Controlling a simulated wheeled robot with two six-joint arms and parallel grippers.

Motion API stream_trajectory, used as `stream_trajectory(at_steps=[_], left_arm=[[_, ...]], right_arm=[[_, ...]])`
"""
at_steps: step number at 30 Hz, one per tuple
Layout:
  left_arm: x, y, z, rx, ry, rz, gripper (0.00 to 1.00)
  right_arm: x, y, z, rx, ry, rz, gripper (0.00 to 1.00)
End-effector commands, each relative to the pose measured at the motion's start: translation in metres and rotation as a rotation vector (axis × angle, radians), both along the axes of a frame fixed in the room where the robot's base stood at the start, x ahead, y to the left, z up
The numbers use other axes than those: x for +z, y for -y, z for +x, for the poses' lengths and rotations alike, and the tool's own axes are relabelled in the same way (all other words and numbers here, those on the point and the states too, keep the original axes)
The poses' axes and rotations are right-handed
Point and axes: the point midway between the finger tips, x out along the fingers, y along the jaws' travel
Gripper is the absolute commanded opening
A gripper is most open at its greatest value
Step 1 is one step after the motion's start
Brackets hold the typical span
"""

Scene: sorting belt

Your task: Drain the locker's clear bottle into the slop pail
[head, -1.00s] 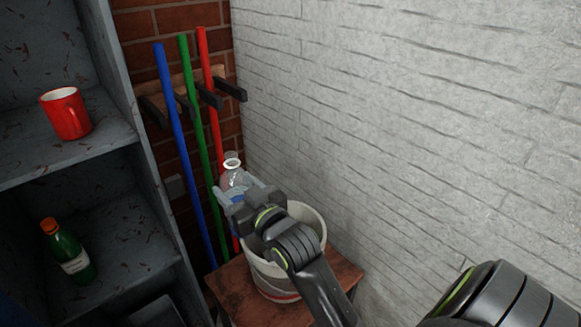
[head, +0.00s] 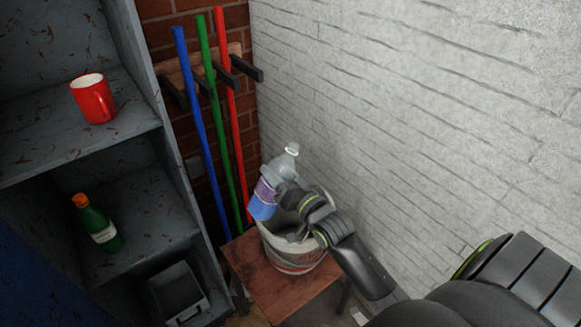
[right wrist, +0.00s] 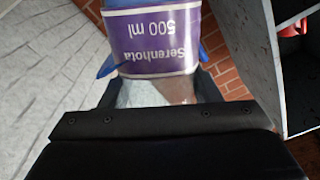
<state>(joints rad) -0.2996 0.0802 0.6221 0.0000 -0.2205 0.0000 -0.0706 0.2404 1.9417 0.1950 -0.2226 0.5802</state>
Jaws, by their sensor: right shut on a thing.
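The clear bottle (head: 264,192) has a purple label and a blue lower part. In the head view it is tilted, its neck up and to the right, its blue base down and to the left. My right gripper (head: 278,181) is shut on it, above the left side of the slop pail (head: 285,263). The upside-down label fills the middle of the right wrist view (right wrist: 160,45). The pail is pale and stands on a wooden stool; my gripper and arm hide part of its opening. My left gripper is not in view.
The grey locker (head: 140,150) at left holds a red mug (head: 94,100), a green bottle (head: 98,228) and a dark bin (head: 178,293). Blue, green and red poles (head: 229,90) lean behind the stool (head: 265,288). A white brick wall (head: 420,110) closes off the right.

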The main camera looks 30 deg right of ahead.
Motion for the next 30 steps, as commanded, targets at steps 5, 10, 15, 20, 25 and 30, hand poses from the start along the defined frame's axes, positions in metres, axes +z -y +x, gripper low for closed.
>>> stream_trajectory(at_steps=[5, 10, 15, 20, 25, 30], left_arm=[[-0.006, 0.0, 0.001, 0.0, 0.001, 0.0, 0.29], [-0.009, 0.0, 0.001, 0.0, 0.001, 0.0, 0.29], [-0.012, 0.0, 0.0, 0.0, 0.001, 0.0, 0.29], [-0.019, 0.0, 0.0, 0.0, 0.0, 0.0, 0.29], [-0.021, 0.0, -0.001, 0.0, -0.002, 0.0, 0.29], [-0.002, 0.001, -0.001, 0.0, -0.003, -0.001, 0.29]], right_arm=[[-0.016, -0.018, 0.001, -0.001, 0.014, 0.253, 0.1], [-0.033, -0.029, 0.001, 0.0, 0.024, 0.463, 0.1], [-0.051, -0.038, 0.002, 0.0, 0.034, 0.659, 0.1], [-0.072, -0.041, 0.002, 0.001, 0.043, 0.824, 0.1], [-0.082, -0.044, 0.002, 0.001, 0.053, 1.005, 0.1], [-0.073, -0.042, 0.002, 0.001, 0.068, 1.256, 0.1]])
